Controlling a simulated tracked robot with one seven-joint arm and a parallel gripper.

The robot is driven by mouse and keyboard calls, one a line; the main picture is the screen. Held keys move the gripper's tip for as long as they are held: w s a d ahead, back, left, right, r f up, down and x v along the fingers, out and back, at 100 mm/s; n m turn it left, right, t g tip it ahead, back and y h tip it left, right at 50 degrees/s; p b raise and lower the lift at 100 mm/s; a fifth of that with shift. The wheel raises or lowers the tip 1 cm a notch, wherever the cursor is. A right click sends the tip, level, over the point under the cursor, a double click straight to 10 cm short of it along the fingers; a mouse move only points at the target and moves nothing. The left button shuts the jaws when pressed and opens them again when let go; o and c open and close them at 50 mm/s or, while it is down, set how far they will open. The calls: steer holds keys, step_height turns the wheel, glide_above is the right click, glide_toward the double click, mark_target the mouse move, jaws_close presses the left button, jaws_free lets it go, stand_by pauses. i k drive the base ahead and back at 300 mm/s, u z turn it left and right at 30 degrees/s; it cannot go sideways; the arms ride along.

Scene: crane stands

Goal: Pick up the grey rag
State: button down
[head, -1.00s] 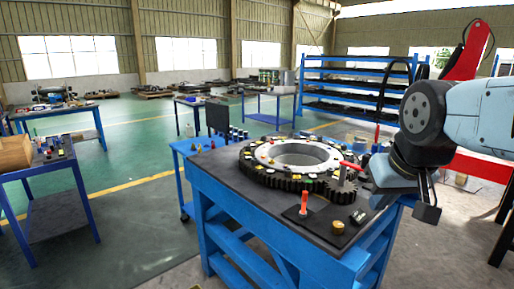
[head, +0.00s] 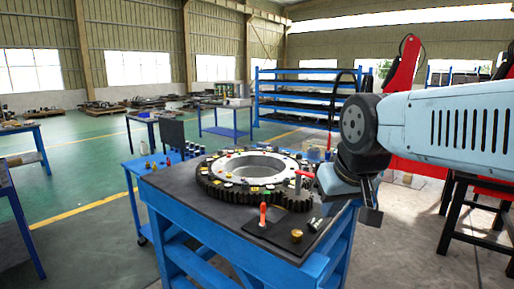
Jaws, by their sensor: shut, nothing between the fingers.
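I cannot make out a grey rag in the head view. A blue workbench (head: 160,184) with a dark top stands in front of me. My gripper (head: 371,216) hangs at the right end of the bench, below the wrist. It is shut, and I see nothing held in it. My arm hides part of what lies behind it.
A blue trolley (head: 132,168) with small parts stands just left behind the bench. A blue shelf rack (head: 305,85) is at the back. A black-and-red stand (head: 460,185) is at the right. Open green floor (head: 85,170) lies to the left.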

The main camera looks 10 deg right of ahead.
mark_target(262, 145)
steer(key=u, duration=1.15)
steer(key=i, duration=0.1)
steer(key=z, duration=2.75)
steer(key=i, duration=4.5)
steer(key=u, duration=0.1)
